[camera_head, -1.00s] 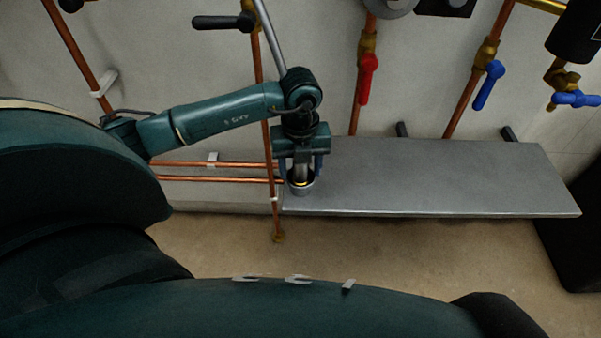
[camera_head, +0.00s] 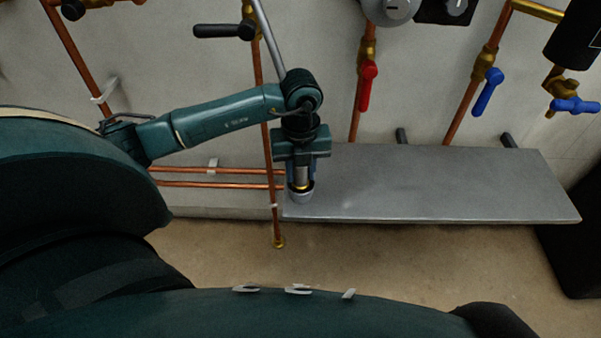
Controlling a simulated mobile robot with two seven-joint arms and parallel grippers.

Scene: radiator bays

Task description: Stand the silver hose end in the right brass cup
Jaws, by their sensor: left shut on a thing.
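My left gripper (camera_head: 301,180) points down above the left end of the grey shelf (camera_head: 430,186). It is shut on the silver hose end (camera_head: 302,172), a short upright cylinder with a yellowish band near its bottom. A small round cup (camera_head: 301,197), grey on the outside, stands on the shelf directly under the gripper. The lower end of the hose end is at the cup's mouth; I cannot tell how deep it sits. The fingers partly hide both. I see no second cup, and my right gripper is not in view.
A copper pipe (camera_head: 268,130) runs upright just left of the cup, in front of two horizontal pipes (camera_head: 215,177). A red valve handle (camera_head: 367,86) and a blue one (camera_head: 487,90) hang above the shelf. The shelf right of the cup is bare.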

